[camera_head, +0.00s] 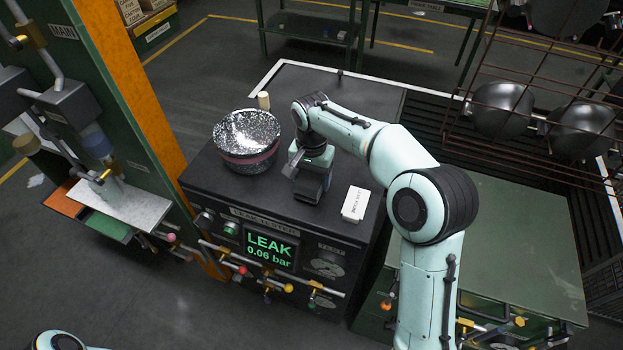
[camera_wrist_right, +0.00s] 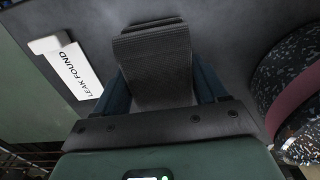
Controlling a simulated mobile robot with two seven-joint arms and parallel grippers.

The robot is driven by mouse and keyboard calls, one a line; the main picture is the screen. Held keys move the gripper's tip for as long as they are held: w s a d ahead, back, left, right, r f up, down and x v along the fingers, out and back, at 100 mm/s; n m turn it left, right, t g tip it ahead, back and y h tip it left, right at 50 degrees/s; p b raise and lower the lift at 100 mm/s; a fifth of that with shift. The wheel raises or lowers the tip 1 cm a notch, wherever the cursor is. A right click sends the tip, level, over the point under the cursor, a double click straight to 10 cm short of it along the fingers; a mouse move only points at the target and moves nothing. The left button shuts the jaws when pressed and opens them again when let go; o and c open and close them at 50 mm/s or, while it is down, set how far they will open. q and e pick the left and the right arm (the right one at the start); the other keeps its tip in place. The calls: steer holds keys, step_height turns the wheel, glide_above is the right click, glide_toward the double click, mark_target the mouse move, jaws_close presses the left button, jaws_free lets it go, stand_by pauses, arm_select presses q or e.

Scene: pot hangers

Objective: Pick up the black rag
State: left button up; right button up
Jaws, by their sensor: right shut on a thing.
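The black rag (camera_wrist_right: 152,55) shows in the right wrist view as a dark grey, finely ribbed folded cloth between the two bluish fingers of my right gripper (camera_wrist_right: 163,82). The gripper is shut on it. In the head view my right gripper (camera_head: 309,190) points down at the dark top of the leak tester (camera_head: 235,200), between a speckled pot and a white card. The rag cannot be made out clearly there, hidden by the gripper and dark against the top. Whether it still touches the surface I cannot tell. My left gripper is out of view.
The speckled pot (camera_head: 246,138) with a reddish band stands left of my right gripper. A white "LEAK FOUND" card (camera_head: 355,204) lies to its right. The tester's screen (camera_head: 270,249) reads LEAK 0.06 bar. A wire rack (camera_head: 478,72) with dark pots hangs at the upper right.

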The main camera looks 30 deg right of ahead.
mark_target(312, 176)
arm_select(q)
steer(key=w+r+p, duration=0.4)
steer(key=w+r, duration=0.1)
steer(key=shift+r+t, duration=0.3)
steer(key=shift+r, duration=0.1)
arm_select(e)
step_height(312, 176, up, 19)
steer(key=o, duration=0.3)
steer(key=c, duration=0.5)
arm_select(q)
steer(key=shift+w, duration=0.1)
arm_select(e)
steer(key=shift+o, duration=0.2)
